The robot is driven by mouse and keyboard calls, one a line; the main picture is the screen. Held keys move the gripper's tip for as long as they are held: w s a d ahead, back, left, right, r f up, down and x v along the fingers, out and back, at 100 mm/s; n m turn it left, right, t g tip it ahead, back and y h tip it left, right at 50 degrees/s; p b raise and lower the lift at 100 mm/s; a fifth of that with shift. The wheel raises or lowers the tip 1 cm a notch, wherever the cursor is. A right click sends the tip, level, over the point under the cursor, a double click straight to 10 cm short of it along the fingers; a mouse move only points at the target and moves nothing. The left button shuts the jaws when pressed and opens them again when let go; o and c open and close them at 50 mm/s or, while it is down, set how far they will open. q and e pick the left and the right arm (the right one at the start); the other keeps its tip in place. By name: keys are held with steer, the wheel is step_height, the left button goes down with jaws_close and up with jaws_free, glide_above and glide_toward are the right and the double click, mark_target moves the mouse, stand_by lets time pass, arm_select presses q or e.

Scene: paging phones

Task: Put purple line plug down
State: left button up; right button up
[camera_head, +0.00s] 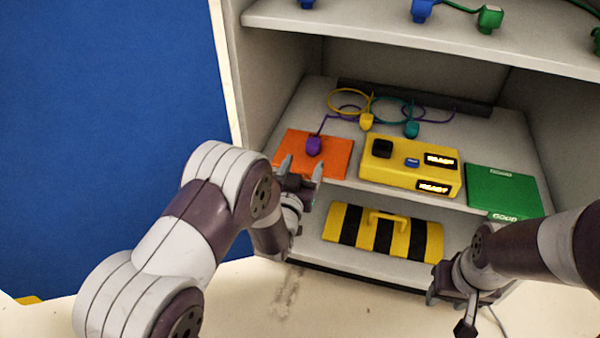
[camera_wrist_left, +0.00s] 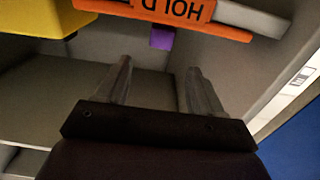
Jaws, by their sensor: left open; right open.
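The purple line plug (camera_head: 313,145) rests on the orange mat (camera_head: 339,160) at the left of the shelf, with its purple cord running back behind it. In the left wrist view, a purple plug end (camera_wrist_left: 162,39) shows at the edge of the orange mat (camera_wrist_left: 232,32), which reads HOLD. My left gripper (camera_head: 302,165) is open and empty, just in front of the orange mat and apart from the plug; its fingers also show in the left wrist view (camera_wrist_left: 158,85). My right gripper (camera_head: 452,295) is low at the right, in front of the lower shelf, away from the plug.
A yellow box (camera_head: 409,167) with READY displays stands right of the orange mat. A green GOOD mat (camera_head: 503,189) lies further right. Yellow (camera_head: 366,122) and teal (camera_head: 411,130) plugs sit behind the box. A black-striped yellow case (camera_head: 382,233) is below. An upper shelf (camera_head: 430,37) overhangs.

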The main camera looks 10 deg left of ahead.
arm_select(q)
steer(key=s+a+g, duration=0.2)
steer(key=s+g, duration=0.6)
steer(key=s, duration=0.4)
steer(key=s+a+f+g+y, duration=0.1)
steer(key=s+a+g, duration=0.1)
steer(key=s+g, duration=0.6)
steer(key=s, duration=0.5)
steer(key=shift+a+g, duration=0.3)
steer(key=shift+a, duration=0.05)
